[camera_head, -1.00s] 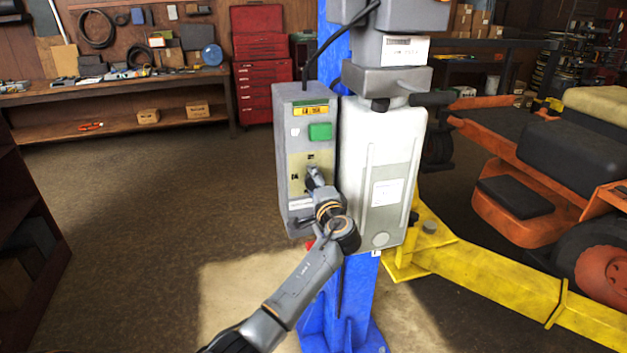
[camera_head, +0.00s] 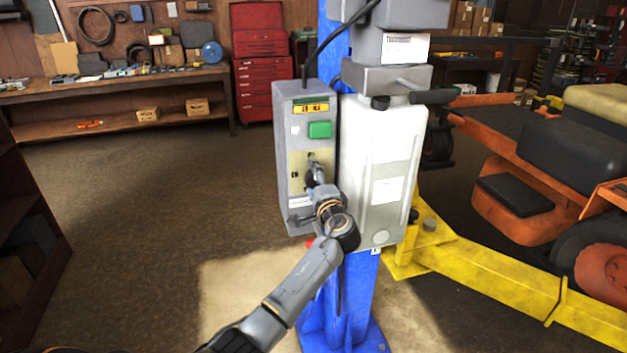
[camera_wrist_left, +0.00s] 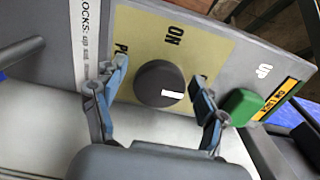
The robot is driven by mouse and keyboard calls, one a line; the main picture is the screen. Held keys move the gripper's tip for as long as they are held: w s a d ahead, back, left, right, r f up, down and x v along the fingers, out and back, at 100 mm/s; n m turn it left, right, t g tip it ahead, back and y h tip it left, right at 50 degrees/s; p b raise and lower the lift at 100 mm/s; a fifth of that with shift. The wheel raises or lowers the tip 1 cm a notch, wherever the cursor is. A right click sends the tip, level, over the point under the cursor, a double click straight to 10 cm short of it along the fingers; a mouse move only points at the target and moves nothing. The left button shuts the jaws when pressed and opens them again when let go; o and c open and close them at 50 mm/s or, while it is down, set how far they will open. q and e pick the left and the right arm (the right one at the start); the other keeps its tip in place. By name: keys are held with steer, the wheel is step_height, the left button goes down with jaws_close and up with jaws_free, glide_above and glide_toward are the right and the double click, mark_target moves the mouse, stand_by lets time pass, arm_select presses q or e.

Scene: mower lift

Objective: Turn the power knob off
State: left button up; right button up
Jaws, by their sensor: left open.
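The power knob (camera_wrist_left: 160,84) is a round black dial with a white mark, on a yellowish plate of the grey control box (camera_head: 291,208). In the left wrist view the white mark points to the right, and "ON" is printed above the knob. My left gripper (camera_wrist_left: 156,92) is open, with one finger on each side of the knob; a gap shows on both sides. In the head view the left gripper (camera_head: 316,172) is in front of the plate and hides the knob. My right gripper is not in view.
A green button (camera_head: 320,130) is above the plate, close to the right finger in the wrist view. A white tank (camera_head: 396,150) stands right beside the box on the blue post (camera_head: 353,290). A yellow lift arm (camera_head: 490,276) and an orange mower (camera_head: 520,210) are at right.

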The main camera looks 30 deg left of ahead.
arm_select(q)
steer(key=v, duration=1.2)
steer(key=shift+a+f, duration=0.1)
